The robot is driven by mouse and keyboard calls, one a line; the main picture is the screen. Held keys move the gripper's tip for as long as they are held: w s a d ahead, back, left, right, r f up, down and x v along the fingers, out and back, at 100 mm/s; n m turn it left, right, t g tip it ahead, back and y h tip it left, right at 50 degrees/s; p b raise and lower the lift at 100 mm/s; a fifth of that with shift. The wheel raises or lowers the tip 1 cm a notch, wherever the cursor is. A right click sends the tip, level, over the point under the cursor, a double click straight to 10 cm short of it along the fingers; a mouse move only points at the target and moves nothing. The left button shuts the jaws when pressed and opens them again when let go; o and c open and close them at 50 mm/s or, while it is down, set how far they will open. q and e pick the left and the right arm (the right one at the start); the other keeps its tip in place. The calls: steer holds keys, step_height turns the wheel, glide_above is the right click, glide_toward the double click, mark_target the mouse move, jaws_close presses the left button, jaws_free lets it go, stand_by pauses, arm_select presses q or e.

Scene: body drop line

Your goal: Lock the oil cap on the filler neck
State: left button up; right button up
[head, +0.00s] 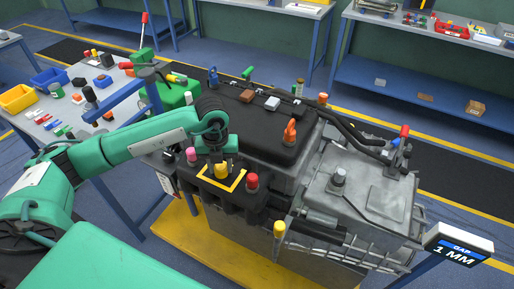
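A yellow cap (221,171) sits at the front left of the engine (262,130), beside a yellow angled marking (238,182). It may be the oil cap; I cannot tell for sure. My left gripper (224,160) points down just above or at this yellow cap. Its dark fingers are small and partly merge with the black engine parts, so I cannot tell whether they grip. The filler neck is not clearly visible; the gripper and cap may hide it. My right gripper is not in view.
A pink cap (191,154) and a red cap (252,181) stand close on either side. A display (459,246) reads "1 MM". A parts table (50,110) stands left.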

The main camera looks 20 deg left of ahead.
mark_target(220, 166)
arm_select(q)
steer(key=c, duration=0.5)
steer(key=shift+o, duration=0.2)
steer(key=shift+r+p, duration=0.9)
steer(key=shift+r, duration=0.85)
steer(key=shift+r+p, duration=0.85)
steer(key=shift+r, duration=0.95)
